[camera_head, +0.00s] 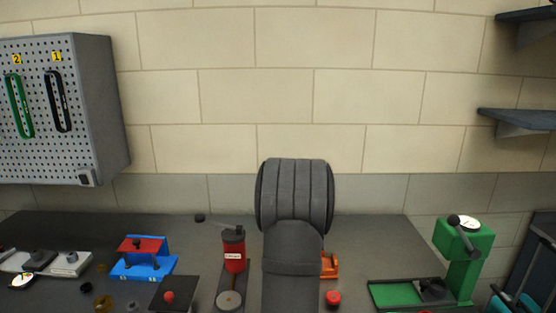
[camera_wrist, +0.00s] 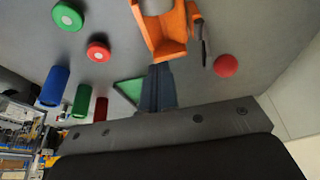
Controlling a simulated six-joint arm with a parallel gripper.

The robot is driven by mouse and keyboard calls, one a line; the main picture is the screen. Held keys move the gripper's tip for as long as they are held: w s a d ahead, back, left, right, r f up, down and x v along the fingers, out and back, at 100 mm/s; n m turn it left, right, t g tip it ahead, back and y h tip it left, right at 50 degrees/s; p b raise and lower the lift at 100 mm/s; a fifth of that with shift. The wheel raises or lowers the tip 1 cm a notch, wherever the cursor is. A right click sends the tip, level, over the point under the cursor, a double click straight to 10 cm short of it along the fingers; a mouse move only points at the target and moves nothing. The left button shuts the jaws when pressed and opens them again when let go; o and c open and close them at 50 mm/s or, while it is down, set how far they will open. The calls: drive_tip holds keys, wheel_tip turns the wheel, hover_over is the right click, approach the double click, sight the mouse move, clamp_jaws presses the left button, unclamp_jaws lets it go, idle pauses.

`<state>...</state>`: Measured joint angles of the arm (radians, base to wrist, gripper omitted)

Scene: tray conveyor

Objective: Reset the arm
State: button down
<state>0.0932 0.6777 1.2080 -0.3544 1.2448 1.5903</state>
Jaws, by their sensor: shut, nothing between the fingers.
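My gripper (camera_wrist: 160,68) shows in the wrist view as two dark fingers pressed together, shut and empty. They stick out from a grey bar with bolts. Just beyond the fingertips in that view is an orange fixture (camera_wrist: 168,42); I cannot tell whether they touch it. In the head view my grey arm stands upright in the middle and hides part of the bench, and the gripper is not visible there. The orange fixture (camera_head: 330,266) partly shows there, right of my arm.
A pegboard (camera_head: 95,110) hangs at left, shelves (camera_head: 515,122) at right. The wrist view shows blue, green and red cylinders (camera_wrist: 55,86).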

drive_tip(key=x, duration=0.5)
drive_tip(key=shift+f, duration=0.3)
drive_tip(key=a, duration=0.3)
drive_tip(key=shift+f, duration=0.25)
drive_tip(key=d, duration=0.7)
drive_tip(key=d+r, duration=0.1)
drive_tip(key=d, duration=0.3)
drive_tip(key=shift+d, duration=0.2)
drive_tip(key=v, duration=0.9)
drive_tip(key=a+r+n, duration=0.2)
drive_tip(key=a+n, duration=0.5)
drive_tip(key=a, duration=0.8)
drive_tip(key=a+r+n+y, duration=0.1)
drive_tip(key=a+r+n, duration=0.1)
drive_tip(key=a+n, duration=0.6)
drive_tip(key=shift+s+a+g, duration=0.35)
drive_tip(key=shift+a+g, duration=0.05)
drive_tip(key=shift+a, duration=3.3)
